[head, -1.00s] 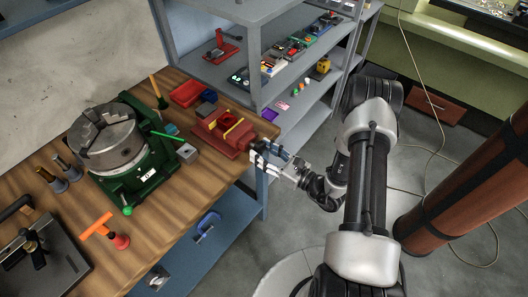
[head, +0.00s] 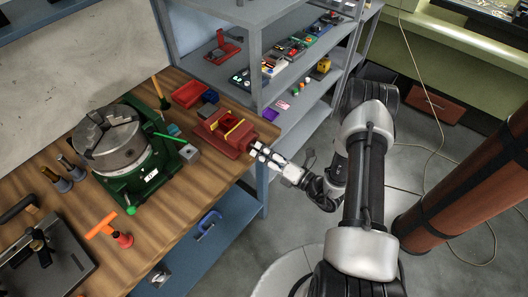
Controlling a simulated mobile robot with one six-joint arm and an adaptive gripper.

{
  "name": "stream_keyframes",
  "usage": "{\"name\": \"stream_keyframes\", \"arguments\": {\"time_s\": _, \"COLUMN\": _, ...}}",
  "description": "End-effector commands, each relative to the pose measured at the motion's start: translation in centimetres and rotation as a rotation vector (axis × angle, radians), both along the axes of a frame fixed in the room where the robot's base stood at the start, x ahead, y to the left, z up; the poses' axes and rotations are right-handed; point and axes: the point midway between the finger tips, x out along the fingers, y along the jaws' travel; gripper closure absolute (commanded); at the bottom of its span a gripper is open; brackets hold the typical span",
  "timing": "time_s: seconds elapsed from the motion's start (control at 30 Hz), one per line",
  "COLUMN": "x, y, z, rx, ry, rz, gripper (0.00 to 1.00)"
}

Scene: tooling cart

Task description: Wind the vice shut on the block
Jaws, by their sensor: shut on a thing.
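The red vice (head: 222,136) sits at the right end of the wooden bench, with yellow strips (head: 234,130) along its jaws. Its screw end points right, past the bench edge, towards my gripper. My gripper (head: 260,151) is at that screw end and shut on the vice's handle, which is mostly hidden by the fingers. I cannot make out clearly what lies between the vice jaws, so the block there is too small to tell. A small grey block (head: 189,153) stands on the bench left of the vice.
A green chuck unit (head: 140,180) stands left of the vice. A red tray (head: 190,94) and a dark blue block (head: 209,97) lie behind it. A blue clamp (head: 208,222) lies on the lower shelf.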

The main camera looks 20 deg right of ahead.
Motion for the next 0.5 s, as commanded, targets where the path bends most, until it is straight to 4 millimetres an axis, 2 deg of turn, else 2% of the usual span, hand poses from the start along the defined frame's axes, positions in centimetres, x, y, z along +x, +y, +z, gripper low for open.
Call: {"name": "stream_keyframes", "arguments": {"time_s": 0.5, "x": -0.17, "y": 0.03, "z": 0.0, "rx": 0.394, "ry": 0.291, "rz": -0.001, "gripper": 0.8}}
